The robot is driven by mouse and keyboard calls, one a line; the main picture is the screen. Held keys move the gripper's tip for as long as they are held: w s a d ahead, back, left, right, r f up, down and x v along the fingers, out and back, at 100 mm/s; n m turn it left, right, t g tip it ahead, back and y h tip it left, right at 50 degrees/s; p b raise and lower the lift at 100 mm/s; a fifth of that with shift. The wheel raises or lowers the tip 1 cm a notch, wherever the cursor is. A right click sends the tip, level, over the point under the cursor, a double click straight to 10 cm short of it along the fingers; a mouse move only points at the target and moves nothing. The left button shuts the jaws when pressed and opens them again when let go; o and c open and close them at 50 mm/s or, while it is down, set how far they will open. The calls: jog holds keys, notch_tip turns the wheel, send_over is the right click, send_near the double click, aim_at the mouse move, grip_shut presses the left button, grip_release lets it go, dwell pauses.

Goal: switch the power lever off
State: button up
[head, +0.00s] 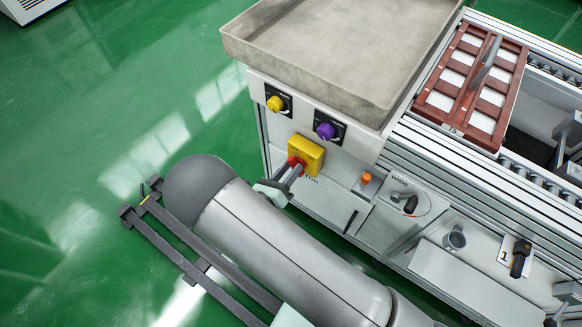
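A yellow switch box (312,149) with a red lever or knob (294,162) is on the front of the white cabinet; I take it for the power lever. My gripper (296,172) is right at the red part, its grey fingers reaching up to it from below left. The fingers overlap the lower part of the box, hiding some of the lever. I cannot tell whether they touch or grip it, nor which way the lever is set.
A yellow knob (275,103) and a purple knob (326,130) sit above, below a grey tray (310,45). An orange button (366,178), a black lever marked WIDE (410,204) and another black lever by a "1" (520,260) are to the right. Green floor (110,110) is clear at left.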

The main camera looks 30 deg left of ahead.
jog(key=s+a, duration=0.1)
jog(key=s, duration=1.5)
jog(key=shift+s, duration=0.15)
